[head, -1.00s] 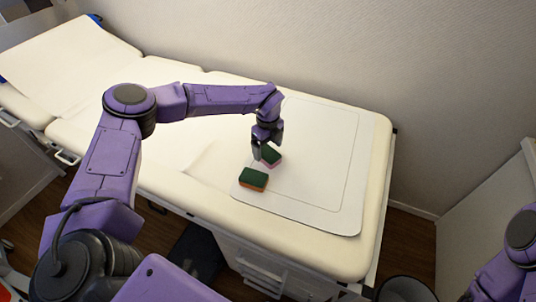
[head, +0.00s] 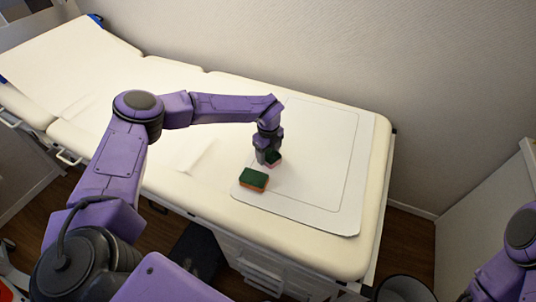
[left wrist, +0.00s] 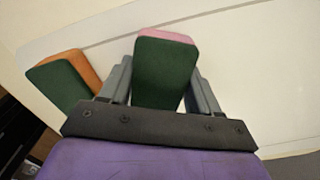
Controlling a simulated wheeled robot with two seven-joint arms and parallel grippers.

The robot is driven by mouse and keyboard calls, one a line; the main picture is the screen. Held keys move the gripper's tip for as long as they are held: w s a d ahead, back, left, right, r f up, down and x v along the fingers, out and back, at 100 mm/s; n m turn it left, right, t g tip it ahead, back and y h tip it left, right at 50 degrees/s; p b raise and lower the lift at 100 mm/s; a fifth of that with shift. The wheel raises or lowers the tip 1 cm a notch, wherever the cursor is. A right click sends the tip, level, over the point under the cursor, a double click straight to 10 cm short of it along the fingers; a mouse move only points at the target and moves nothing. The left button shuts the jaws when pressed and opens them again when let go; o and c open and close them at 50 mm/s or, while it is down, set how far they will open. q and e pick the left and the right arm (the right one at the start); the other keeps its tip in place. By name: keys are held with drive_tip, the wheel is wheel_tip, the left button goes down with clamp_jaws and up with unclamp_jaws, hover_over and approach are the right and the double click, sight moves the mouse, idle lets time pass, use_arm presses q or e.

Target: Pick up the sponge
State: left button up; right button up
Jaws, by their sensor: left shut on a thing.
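Two sponges are in view. One sponge, green with a pink side (left wrist: 163,75), is between the fingers of my left gripper (head: 268,161), which is shut on it. In the head view only a bit of this sponge (head: 275,158) shows beside the fingers. In the left wrist view the gripper's fingers (left wrist: 160,85) stand on either side of it. The other sponge, green with an orange side (head: 253,180), lies on the white mat (head: 310,205) to the lower left of the gripper. It also shows at the left in the left wrist view (left wrist: 62,82). My right gripper is out of view.
The mat lies on a cream padded examination couch (head: 372,215) against a wall (head: 400,60). The mat's right part is clear. A bin (head: 405,290) stands on the floor by the couch's near right corner. A white cabinet (head: 490,200) is at the right.

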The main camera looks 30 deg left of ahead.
use_arm(q)
drive_tip(key=shift+r, duration=0.4)
drive_tip(key=s+d+r+b, duration=0.3)
drive_tip(key=s+d+r, duration=0.1)
drive_tip(key=s+r, duration=0.8)
drive_tip(key=shift+s, duration=0.75)
drive_tip(key=shift+d, duration=0.1)
drive_tip(key=shift+o, duration=0.8)
